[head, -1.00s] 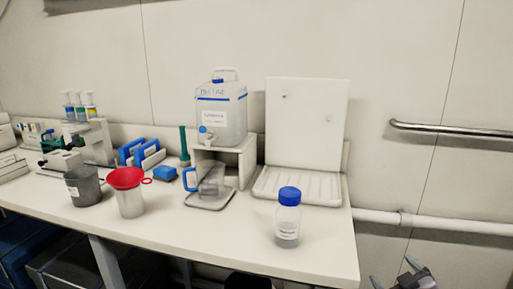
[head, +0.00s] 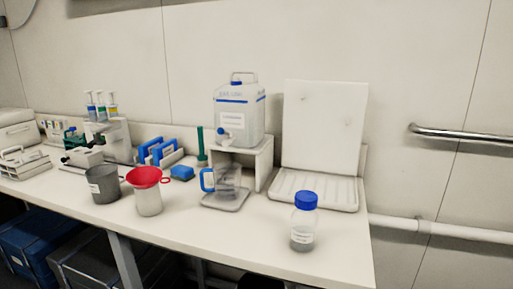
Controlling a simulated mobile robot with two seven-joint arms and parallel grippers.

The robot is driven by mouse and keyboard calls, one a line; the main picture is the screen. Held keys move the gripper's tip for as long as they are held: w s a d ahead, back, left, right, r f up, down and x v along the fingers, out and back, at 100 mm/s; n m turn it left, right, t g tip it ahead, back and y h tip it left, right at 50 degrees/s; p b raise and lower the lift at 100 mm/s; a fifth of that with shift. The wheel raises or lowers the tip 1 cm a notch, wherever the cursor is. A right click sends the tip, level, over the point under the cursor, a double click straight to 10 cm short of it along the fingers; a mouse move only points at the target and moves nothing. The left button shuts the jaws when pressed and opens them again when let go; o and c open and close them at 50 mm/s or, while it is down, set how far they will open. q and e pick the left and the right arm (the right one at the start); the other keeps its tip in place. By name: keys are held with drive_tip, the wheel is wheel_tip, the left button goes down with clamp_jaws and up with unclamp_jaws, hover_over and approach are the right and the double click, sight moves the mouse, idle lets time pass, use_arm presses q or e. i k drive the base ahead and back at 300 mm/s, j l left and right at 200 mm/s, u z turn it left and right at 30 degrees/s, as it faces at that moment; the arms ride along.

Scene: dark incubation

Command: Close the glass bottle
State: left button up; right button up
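The glass bottle (head: 302,235) stands upright near the front right corner of the bench. It is clear, has a white label and holds some liquid low down. A blue cap (head: 306,200) sits on its neck; how tightly it is screwed on cannot be told. Neither of my grippers shows in the head view now.
The white bench (head: 235,235) is clear around the bottle. Behind are a white drying rack with tray (head: 318,205), a jerrycan (head: 238,120) on a stand and a blue-handled jug (head: 228,180). A red funnel (head: 146,177) and grey beaker (head: 103,185) stand left. A rail (head: 465,137) is on the wall.

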sight(304, 227)
drive_tip(key=l+u, duration=0.1)
drive_tip(key=u, duration=0.45)
drive_tip(key=l+u, duration=0.3)
drive_tip(key=k+l+u, duration=0.1)
drive_tip(key=l+u, duration=0.25)
drive_tip(key=k+l+u, duration=0.15)
drive_tip(key=l, duration=0.2)
drive_tip(key=k+l+u, duration=0.15)
drive_tip(key=l, duration=0.25)
drive_tip(key=k+l, duration=0.2)
drive_tip(key=l, duration=0.2)
drive_tip(key=k+l, duration=0.2)
drive_tip(key=l, duration=0.25)
drive_tip(key=k+l+u, duration=0.1)
drive_tip(key=l, duration=0.3)
drive_tip(key=k+l, duration=0.35)
drive_tip(key=l+u, duration=0.05)
drive_tip(key=l, duration=0.05)
